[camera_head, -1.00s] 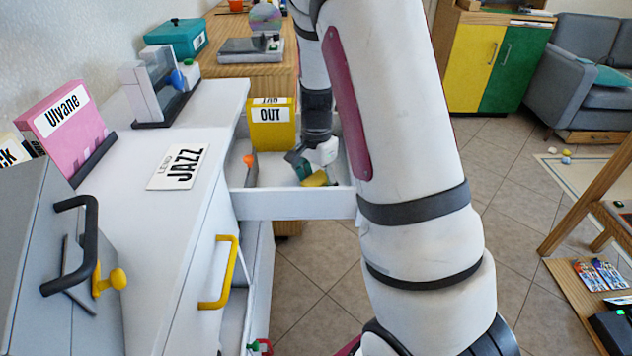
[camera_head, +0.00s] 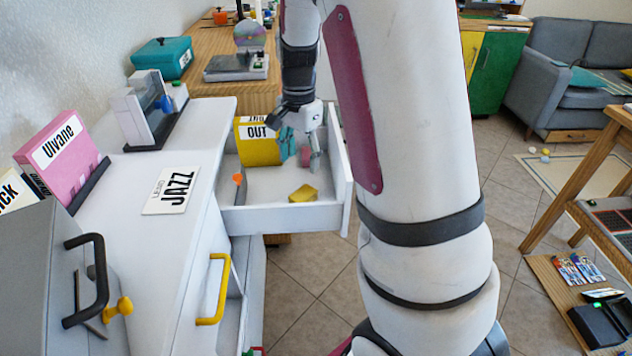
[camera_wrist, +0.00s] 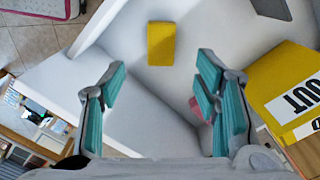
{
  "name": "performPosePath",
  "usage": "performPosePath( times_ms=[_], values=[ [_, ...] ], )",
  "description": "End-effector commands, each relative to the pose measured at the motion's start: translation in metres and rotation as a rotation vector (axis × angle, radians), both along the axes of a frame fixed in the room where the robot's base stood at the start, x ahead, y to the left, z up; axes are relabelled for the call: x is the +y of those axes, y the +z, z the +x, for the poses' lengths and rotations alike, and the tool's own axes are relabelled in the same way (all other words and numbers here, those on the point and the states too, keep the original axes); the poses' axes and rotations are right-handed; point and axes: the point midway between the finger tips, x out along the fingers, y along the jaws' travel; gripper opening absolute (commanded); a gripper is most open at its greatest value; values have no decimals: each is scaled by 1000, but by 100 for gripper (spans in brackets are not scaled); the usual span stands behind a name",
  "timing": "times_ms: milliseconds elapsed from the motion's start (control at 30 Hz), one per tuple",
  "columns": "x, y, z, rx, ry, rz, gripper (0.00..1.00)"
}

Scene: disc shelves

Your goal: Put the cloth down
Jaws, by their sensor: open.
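The cloth appears to be the small folded yellow piece (camera_head: 304,193) lying flat on the floor of the open white drawer (camera_head: 285,219). In the wrist view the yellow cloth (camera_wrist: 161,43) lies beyond the fingertips, apart from them. My gripper (camera_head: 300,150) hangs over the rear part of the drawer, behind the cloth. Its teal-padded fingers (camera_wrist: 161,95) are spread wide with nothing between them.
A yellow box marked OUT (camera_head: 258,144) stands at the drawer's back left, near my gripper. A small pink item (camera_wrist: 196,107) lies near one finger. An orange-topped item (camera_head: 239,180) is at the drawer's left side. The drawer's front floor is mostly clear.

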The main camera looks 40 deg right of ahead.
Motion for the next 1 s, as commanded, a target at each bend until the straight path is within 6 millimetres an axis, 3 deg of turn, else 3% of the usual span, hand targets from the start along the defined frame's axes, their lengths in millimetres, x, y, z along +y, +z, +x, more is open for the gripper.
performPosePath(
  times_ms=[167,300,500,800,1000],
  values=[
    [34,40,-28,-28,159,45,57],
    [70,78,-70,-53,367,77,57],
    [110,115,-141,-79,675,82,57],
    [144,132,-251,-79,1109,10,57],
    [148,125,-297,-55,1287,-47,57]
  ],
)
